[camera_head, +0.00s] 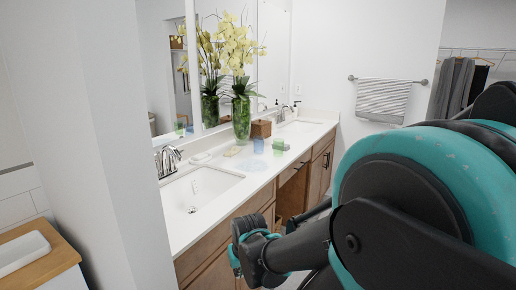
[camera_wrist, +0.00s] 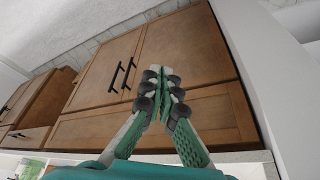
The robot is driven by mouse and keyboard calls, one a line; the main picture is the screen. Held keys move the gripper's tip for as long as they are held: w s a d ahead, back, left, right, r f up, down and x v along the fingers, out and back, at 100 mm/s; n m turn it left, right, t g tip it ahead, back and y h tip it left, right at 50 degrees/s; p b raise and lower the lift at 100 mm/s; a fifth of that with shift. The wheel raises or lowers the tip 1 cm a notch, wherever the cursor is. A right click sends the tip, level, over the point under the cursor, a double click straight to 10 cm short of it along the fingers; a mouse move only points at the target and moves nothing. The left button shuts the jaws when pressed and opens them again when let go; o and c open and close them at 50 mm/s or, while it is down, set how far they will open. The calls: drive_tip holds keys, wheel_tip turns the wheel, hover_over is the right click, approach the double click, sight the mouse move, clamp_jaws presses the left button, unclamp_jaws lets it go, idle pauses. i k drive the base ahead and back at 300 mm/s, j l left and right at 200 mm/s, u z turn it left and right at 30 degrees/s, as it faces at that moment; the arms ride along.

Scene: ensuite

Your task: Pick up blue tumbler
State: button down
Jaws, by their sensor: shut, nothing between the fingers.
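A blue tumbler (camera_head: 258,146) stands on the white vanity counter (camera_head: 215,219), between the two sinks and near the front edge. A green cup (camera_head: 278,147) stands just to its right. My gripper (camera_wrist: 162,74) is shut and empty, its fingertips together in front of the wooden cabinet doors in the wrist view. In the head view my arm reaches down in front of the vanity, with the wrist end below counter height and apart from the tumbler. I cannot make out the tumbler in the wrist view.
A green vase with yellow flowers (camera_head: 241,117) and a brown box (camera_head: 261,129) stand behind the tumbler. A near sink (camera_head: 197,190) with a chrome faucet (camera_head: 168,160) is at left. Wooden cabinets (camera_wrist: 187,48) with black handles lie below the counter. A wall edge stands at left.

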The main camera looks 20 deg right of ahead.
sight(259, 140)
drive_tip(key=l+u, duration=0.1)
drive_tip(key=u, duration=0.25)
drive_tip(key=i+l+u, duration=0.15)
drive_tip(key=l+u, duration=0.15)
drive_tip(key=l, duration=0.3)
drive_tip(key=l+u, duration=0.3)
drive_tip(key=l, duration=0.35)
drive_tip(key=l+u, duration=0.25)
drive_tip(key=l, duration=2.55)
